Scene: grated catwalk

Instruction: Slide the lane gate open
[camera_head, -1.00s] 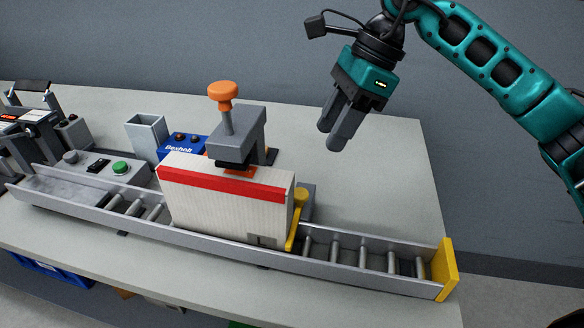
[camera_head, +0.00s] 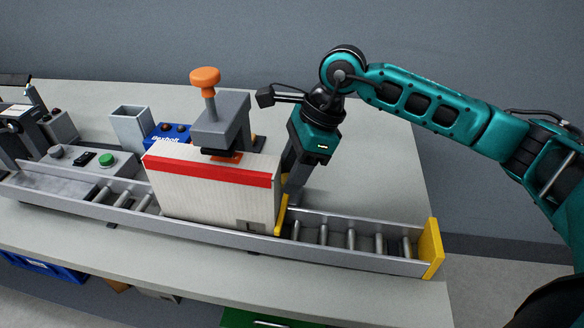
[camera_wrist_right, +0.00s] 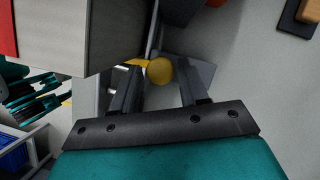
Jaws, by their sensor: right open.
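The lane gate is a thin yellow plate (camera_head: 281,216) standing across the roller lane (camera_head: 340,262), at the right end of a tall white box with a red band (camera_head: 212,195). Its round yellow knob (camera_wrist_right: 160,70) shows in the right wrist view; in the head view my gripper hides it. My right gripper (camera_head: 296,192) points down over the gate's far side. Its jaws are open, with one finger on each side of the knob in the wrist view. I cannot tell whether they touch it. My left gripper is not in the head view.
A grey stamp-like fixture with an orange knob (camera_head: 205,78) stands over the box. A control box with a green button (camera_head: 106,160), a grey open bin (camera_head: 131,124) and a blue box (camera_head: 170,132) stand to the left. The rollers right of the gate are clear up to a yellow end stop (camera_head: 431,248).

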